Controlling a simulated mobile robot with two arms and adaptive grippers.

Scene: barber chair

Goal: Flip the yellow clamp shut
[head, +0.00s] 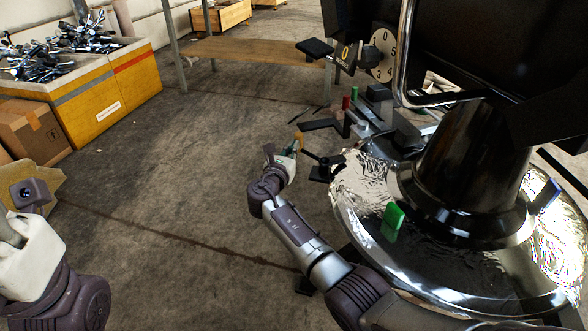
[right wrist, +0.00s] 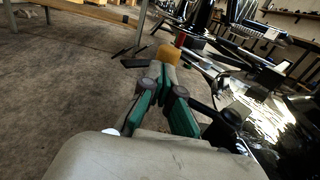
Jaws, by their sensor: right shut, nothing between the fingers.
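The yellow clamp shows as a small orange-yellow piece (head: 299,137) beside the barber chair's base. In the right wrist view the yellow piece (right wrist: 168,53) stands just beyond my fingertips, and their tips overlap its lower part in the picture. I cannot tell whether they touch it. The rest of the clamp is hidden or unclear. My right gripper (head: 292,148) is shut and empty, its green fingers (right wrist: 164,88) together. My left gripper's white body (head: 28,255) is at the lower left, and its fingers are not clearly visible.
The chair's shiny round base (head: 355,185) fills the right, with a green block (head: 393,216) on it. Yellow crates (head: 95,105) stand at the left. The floor between is clear.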

